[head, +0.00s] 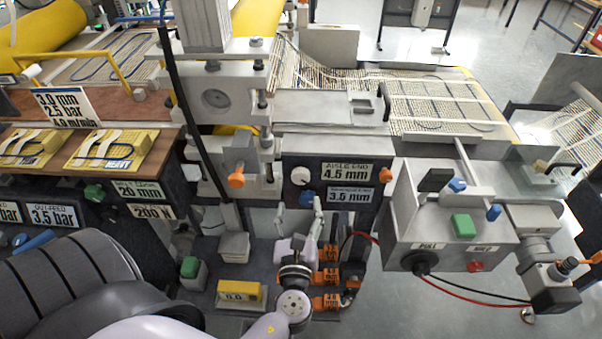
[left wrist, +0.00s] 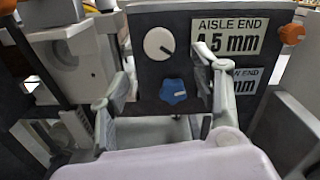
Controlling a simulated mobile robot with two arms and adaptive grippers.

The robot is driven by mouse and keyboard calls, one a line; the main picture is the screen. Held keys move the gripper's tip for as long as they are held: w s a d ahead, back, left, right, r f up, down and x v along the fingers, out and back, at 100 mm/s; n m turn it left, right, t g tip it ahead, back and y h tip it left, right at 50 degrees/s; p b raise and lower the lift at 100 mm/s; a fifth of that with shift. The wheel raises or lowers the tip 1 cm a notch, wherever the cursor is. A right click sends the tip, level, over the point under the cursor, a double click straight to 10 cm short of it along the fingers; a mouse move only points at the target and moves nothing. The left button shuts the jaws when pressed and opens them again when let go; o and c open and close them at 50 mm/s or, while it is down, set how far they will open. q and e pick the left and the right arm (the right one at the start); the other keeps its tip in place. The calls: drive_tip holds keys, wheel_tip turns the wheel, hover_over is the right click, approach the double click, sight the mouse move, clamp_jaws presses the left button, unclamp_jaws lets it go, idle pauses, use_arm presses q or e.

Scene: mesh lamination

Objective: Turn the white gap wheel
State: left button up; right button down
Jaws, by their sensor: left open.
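The white gap wheel (head: 300,176) is a small round white knob with a dark mark. It sits on the dark panel left of the "AISLE END 4.5 mm" label, and the left wrist view shows it at upper centre (left wrist: 158,43). My left gripper (head: 301,215) is open and empty in front of the panel, below the white wheel. In the left wrist view its two fingers (left wrist: 163,80) spread either side of a blue star-shaped knob (left wrist: 173,92), which is just below the white wheel. The fingers appear apart from both knobs. My right gripper is not in view.
A second label, 3.5 mm (head: 350,195), is partly hidden by a finger in the wrist view. Orange knobs flank the panel, left (head: 237,180) and right (head: 387,175). A grey control box (head: 445,240) stands to the right. A yellow block (head: 240,291) lies below left.

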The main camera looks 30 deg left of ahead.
sight(301, 181)
use_arm(q)
drive_tip(key=p+x, duration=0.2)
drive_tip(key=x, duration=0.7)
drive_tip(key=shift+w+a, duration=0.3)
drive_tip(key=shift+w, duration=0.05)
drive_tip(key=shift+a, duration=0.1)
drive_tip(key=c, duration=1.2)
drive_tip(key=shift+o, duration=0.2)
drive_tip(key=shift+f, duration=0.1)
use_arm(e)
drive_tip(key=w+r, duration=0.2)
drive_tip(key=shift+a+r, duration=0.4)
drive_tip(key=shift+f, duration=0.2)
